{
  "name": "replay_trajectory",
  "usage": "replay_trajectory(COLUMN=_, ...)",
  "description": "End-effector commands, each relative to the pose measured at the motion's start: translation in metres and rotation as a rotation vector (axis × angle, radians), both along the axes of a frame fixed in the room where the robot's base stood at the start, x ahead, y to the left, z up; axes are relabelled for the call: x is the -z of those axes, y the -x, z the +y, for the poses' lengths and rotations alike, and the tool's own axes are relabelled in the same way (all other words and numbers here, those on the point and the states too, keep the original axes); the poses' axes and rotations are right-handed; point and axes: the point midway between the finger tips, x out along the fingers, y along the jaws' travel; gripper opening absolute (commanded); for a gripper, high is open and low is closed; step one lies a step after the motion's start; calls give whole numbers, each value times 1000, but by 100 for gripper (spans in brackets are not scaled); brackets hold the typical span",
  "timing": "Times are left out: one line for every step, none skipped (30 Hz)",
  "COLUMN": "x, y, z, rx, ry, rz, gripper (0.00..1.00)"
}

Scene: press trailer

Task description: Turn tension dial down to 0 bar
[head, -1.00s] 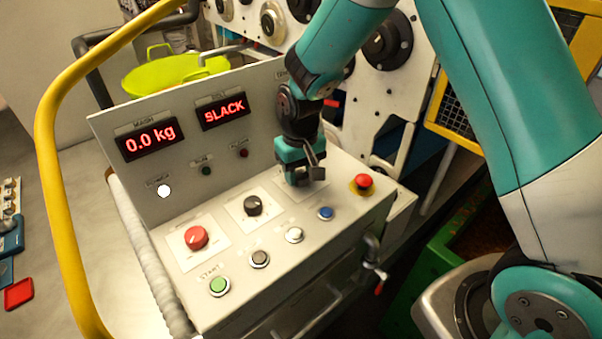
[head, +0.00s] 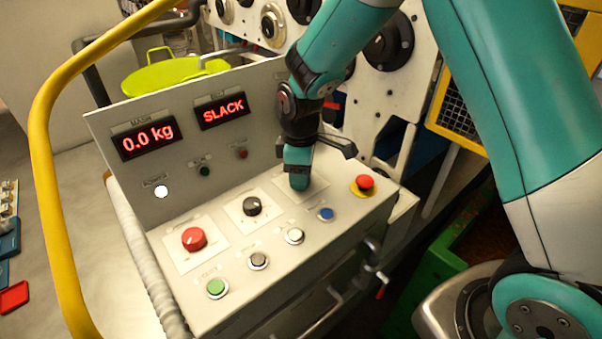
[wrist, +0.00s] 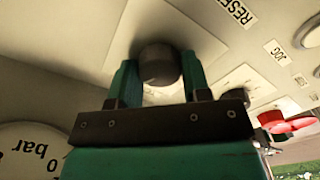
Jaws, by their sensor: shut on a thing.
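My gripper (head: 298,182) points down at the third dial position on the sloping panel, right of the black knob. In the wrist view, its two teal fingers (wrist: 158,80) are shut on a dark round knob, the tension dial (wrist: 158,62), which stands on a pale square plate. The dial is hidden by my gripper in the head view, and its pointer does not show. Part of a white round gauge (wrist: 30,150) marked "bar" shows at the lower left of the wrist view; its needle is not visible.
The panel also carries a red knob (head: 194,239), a black knob (head: 252,206), a green button (head: 217,288), a blue button (head: 326,214) and a red mushroom button (head: 364,182). The displays read "0.0 kg" (head: 149,138) and "SLACK" (head: 222,110). A yellow rail (head: 50,200) curves at left.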

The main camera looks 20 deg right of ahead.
Motion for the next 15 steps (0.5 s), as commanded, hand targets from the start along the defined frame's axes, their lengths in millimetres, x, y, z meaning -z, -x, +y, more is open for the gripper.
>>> replay_trajectory(x=-1, y=-1, z=0, rx=-39, ry=-1, rz=-5, gripper=20)
replay_trajectory(x=-1, y=-1, z=0, rx=-64, ry=-1, rz=-5, gripper=20)
replay_trajectory(x=-1, y=-1, z=0, rx=-96, ry=0, rz=-4, gripper=20)
replay_trajectory(x=-1, y=-1, z=0, rx=-120, ry=0, rz=-4, gripper=20)
replay_trajectory(x=-1, y=-1, z=0, rx=-143, ry=0, rz=-4, gripper=20)
replay_trajectory(x=-1, y=-1, z=0, rx=-171, ry=0, rz=-4, gripper=20)
replay_trajectory(x=-1, y=-2, z=0, rx=-190, ry=0, rz=-4, gripper=20)
replay_trajectory(x=-1, y=-2, z=0, rx=-210, ry=0, rz=-4, gripper=20)
replay_trajectory(x=-1, y=-2, z=0, rx=-234, ry=0, rz=-5, gripper=20)
replay_trajectory(x=-1, y=-2, z=0, rx=-250, ry=0, rz=-5, gripper=20)
replay_trajectory(x=-1, y=-2, z=0, rx=-266, ry=0, rz=-5, gripper=20)
replay_trajectory(x=-1, y=-2, z=0, rx=-284, ry=0, rz=-5, gripper=20)
replay_trajectory(x=-1, y=-2, z=0, rx=-298, ry=0, rz=-5, gripper=20)
replay_trajectory(x=-1, y=-2, z=0, rx=-309, ry=0, rz=-5, gripper=20)
replay_trajectory(x=-1, y=-2, z=0, rx=-323, ry=0, rz=-5, gripper=20)
